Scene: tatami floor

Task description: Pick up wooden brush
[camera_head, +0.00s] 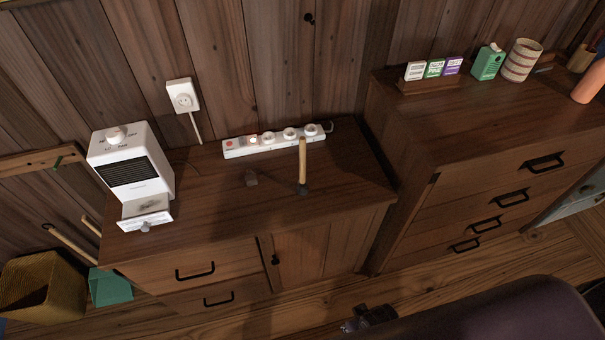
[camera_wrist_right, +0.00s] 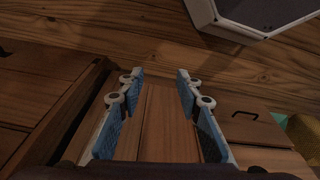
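The wooden brush (camera_head: 303,160) has a pale wooden handle and a small dark head. It is on top of the low brown cabinet (camera_head: 225,200), handle up and head down, in front of the white power strip. It does not show in the right wrist view. My right gripper (camera_wrist_right: 160,76) is open and empty, with its blue-padded fingers apart in front of wooden furniture and floor. In the head view a dark part of the right gripper (camera_head: 368,319) shows at the bottom edge, below the cabinet and away from the brush. My left gripper is not in view.
A white box-shaped appliance (camera_head: 132,165) with an open drawer stands at the cabinet's left end. A taller drawer chest (camera_head: 470,185) rises on the right.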

